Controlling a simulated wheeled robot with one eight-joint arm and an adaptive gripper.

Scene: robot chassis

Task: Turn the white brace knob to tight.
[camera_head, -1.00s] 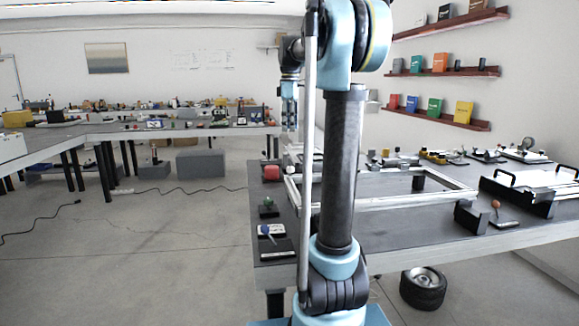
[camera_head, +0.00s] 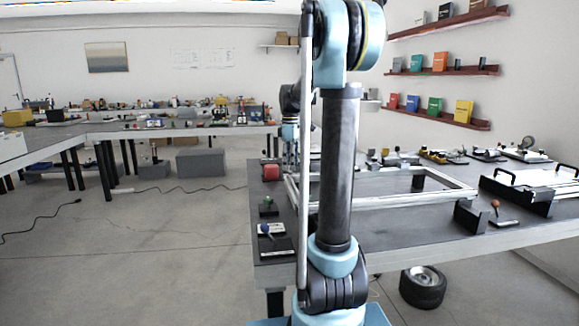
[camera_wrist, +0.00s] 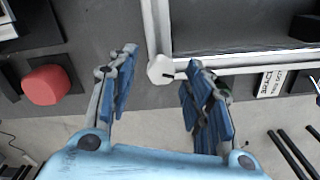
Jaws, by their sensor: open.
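The white brace knob (camera_wrist: 161,69) shows in the wrist view at the corner of a pale metal frame (camera_wrist: 152,28). It is a roughly round white cap with a short dark mark at its right side. My gripper (camera_wrist: 162,58) is open, with one blue finger to the left of the knob and the other to its right. The knob appears between the fingertips, with gaps showing. I cannot tell the remaining height above it. In the head view my arm hides the knob.
A red rounded block (camera_wrist: 46,85) sits left of my gripper; it also shows in the head view (camera_head: 271,172). A white label plate (camera_wrist: 271,83) lies right of my right finger. Small levers on dark bases (camera_head: 268,206) stand along the table's left edge. Open floor lies left of the table.

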